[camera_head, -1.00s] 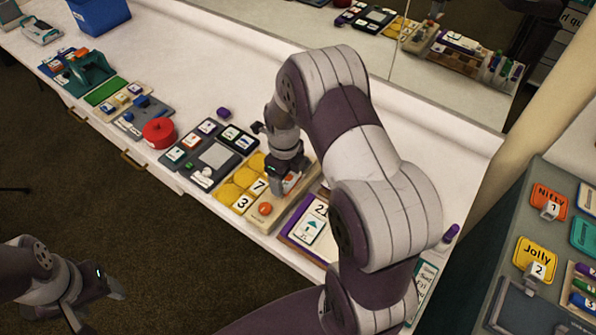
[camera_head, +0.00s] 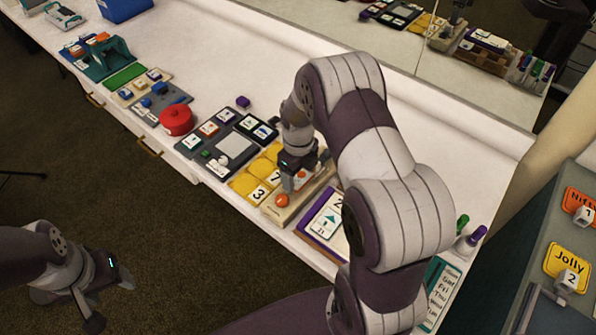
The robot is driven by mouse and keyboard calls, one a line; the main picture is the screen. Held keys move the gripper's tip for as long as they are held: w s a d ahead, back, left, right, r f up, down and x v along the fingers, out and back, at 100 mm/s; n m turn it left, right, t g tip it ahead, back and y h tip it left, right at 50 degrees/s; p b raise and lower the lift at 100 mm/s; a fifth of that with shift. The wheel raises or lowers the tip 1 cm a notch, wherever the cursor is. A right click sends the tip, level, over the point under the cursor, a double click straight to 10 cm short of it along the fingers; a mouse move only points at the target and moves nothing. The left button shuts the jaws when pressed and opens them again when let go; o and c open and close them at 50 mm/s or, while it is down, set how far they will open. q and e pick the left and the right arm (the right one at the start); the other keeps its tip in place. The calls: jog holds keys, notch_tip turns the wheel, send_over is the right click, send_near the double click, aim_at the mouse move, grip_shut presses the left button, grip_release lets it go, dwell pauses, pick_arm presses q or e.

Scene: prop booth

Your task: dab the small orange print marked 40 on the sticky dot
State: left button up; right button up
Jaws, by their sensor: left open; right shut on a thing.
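My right gripper (camera_head: 289,186) points down over the beige board (camera_head: 312,190) at the table's front. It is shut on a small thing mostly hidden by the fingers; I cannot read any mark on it. A round orange piece (camera_head: 282,200) sits on the board's front end, just beside the fingertips; I cannot tell whether they touch. A small orange-red patch (camera_head: 302,174) shows behind the fingers. I cannot make out a print marked 40 or clearly identify the sticky dot. My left gripper (camera_head: 112,302) is open and empty over the floor at lower left.
Yellow hexagon tiles (camera_head: 245,184) and a dark tray with small picture tiles (camera_head: 208,129) lie left of the board. A purple-edged card board (camera_head: 318,226) lies right. A red round tin (camera_head: 177,120) stands further left. White table (camera_head: 215,60) is clear behind.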

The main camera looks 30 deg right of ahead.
jog(key=shift+f+b, duration=0.3)
jog(key=shift+f, duration=0.2)
dwell(0.8)
dwell(1.2)
notch_tip(320, 180, up, 6)
jog(key=p, duration=0.6)
